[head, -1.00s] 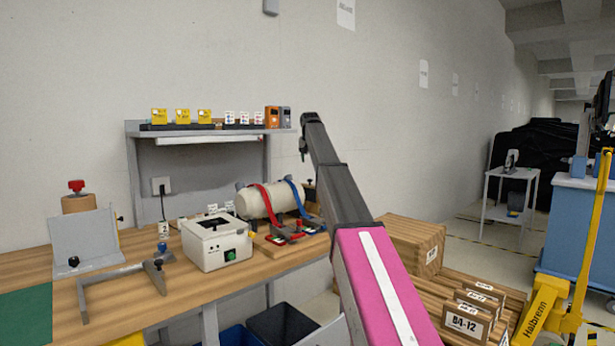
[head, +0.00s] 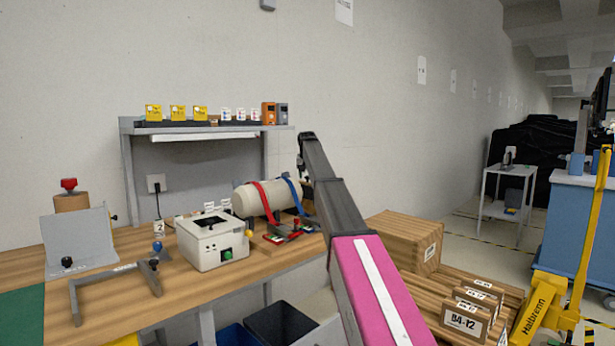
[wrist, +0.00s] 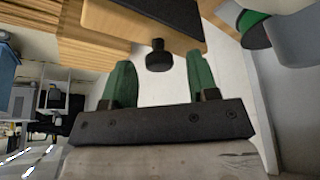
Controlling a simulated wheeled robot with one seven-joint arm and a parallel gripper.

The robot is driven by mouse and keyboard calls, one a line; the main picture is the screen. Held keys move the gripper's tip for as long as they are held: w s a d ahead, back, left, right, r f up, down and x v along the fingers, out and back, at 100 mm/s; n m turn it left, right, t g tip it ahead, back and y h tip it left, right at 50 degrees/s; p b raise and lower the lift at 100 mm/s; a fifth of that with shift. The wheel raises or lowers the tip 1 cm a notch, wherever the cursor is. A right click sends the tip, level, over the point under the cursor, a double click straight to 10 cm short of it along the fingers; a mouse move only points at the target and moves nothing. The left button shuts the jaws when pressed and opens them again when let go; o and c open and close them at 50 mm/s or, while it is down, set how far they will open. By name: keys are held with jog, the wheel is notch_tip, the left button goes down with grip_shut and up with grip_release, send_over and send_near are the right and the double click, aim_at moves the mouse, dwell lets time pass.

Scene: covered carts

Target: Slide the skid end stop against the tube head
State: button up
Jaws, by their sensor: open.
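The cream tube (head: 244,201) lies on the bench, held by a red strap (head: 266,202) and a blue strap (head: 292,195). My arm hides its right end and my gripper in the head view. In the wrist view my gripper (wrist: 160,82) is open, with two green fingers apart. A black knob (wrist: 157,56) sits at the gap between them, just beyond the fingertips, not gripped. The knob sticks out from a wooden block (wrist: 150,22) with a dark face, which looks like the skid end stop. A grey rounded body with a green part (wrist: 257,30) is at upper right, perhaps the tube head.
A white box with a green button (head: 213,240) stands left of the tube. A metal frame (head: 115,272) and shelf (head: 205,128) are on the bench. Wooden crates (head: 408,242) and a yellow lifter (head: 540,298) stand on the right.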

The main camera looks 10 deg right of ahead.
jog(key=shift+w+f, duration=0.1)
jog(key=shift+f, duration=0.2)
grip_shut()
jog(key=shift+s+a, duration=0.9)
jog(key=shift+a, duration=0.3)
grip_release()
jog(key=shift+w+d, duration=0.1)
